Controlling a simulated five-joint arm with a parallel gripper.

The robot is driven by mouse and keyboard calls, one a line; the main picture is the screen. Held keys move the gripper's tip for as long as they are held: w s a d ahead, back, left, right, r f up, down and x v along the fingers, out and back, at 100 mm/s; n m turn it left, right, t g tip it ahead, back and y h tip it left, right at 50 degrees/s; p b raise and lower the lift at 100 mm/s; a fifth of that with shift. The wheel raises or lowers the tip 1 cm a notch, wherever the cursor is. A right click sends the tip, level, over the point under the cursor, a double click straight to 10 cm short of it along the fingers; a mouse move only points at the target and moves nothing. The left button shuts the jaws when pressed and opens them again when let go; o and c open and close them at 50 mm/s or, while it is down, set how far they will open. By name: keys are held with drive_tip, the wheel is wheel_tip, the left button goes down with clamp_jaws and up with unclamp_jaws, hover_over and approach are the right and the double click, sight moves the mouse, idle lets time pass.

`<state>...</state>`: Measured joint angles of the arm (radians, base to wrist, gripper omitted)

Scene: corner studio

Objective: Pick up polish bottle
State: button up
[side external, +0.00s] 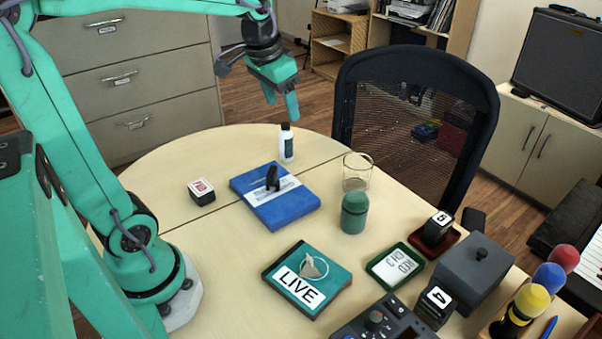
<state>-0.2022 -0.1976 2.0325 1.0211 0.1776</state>
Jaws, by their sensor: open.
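Nothing shows between the fingers. I cannot tell the exact distance in depth between the fingers and the bottle.
A blue book (275,205) with a black item on it lies nearer on the table (225,250). A clear glass (357,172), a green jar (354,213) and a small box (201,191) stand nearby. A black mesh chair (400,120) is behind the table.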

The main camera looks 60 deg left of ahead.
drive_tip(key=w+a+f+g, duration=0.2)
drive_tip(key=w+a+f, duration=0.2)
drive_tip(key=w+a, duration=0.45)
drive_tip(key=g, duration=0.1)
hover_over(285, 124)
drive_tip(key=shift+h, duration=0.3)
drive_tip(key=f, duration=0.4)
drive_tip(key=d+f, duration=0.1)
drive_tip(key=f, duration=0.1)
drive_tip(key=shift+w+f, duration=0.2)
drive_tip(key=shift+f, duration=0.2)
drive_tip(key=shift+w+a+f, duration=0.1)
drive_tip(key=shift+a+f, duration=0.35)
drive_tip(key=shift+a, duration=0.05)
drive_tip(key=shift+f, duration=3.9)
clamp_jaws()
drive_tip(key=shift+r, duration=0.1)
